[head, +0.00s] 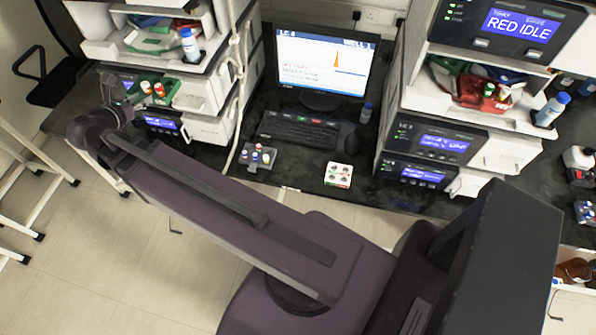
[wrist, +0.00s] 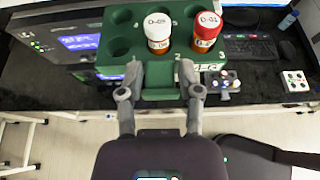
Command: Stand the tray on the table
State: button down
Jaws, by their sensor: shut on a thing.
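The green tray (wrist: 120,47) has round holes and pale lettering on its near side. It holds an orange vial with a white cap (wrist: 158,22) and one with a red cap (wrist: 207,22); other holes are empty. My gripper (wrist: 158,82) is shut on the tray's near middle part. In the head view, the tray (head: 170,88) is held up at the left, in front of the left instrument stack, and looks roughly level. The black table (head: 300,170) lies below and to the right. My gripper (head: 117,94) is partly hidden there by my wrist.
On the table are a small grey rack with vials (head: 256,158), a white block with holes (head: 338,175), a keyboard (head: 295,131) and a monitor (head: 322,65). Instrument stacks (head: 205,95) flank this space left and right (head: 430,140). Bare table shows between the rack and block.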

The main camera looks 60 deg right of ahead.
jog(key=shift+f+b, duration=1.05)
jog(key=shift+f, duration=0.4)
jog(key=shift+s+a, duration=0.1)
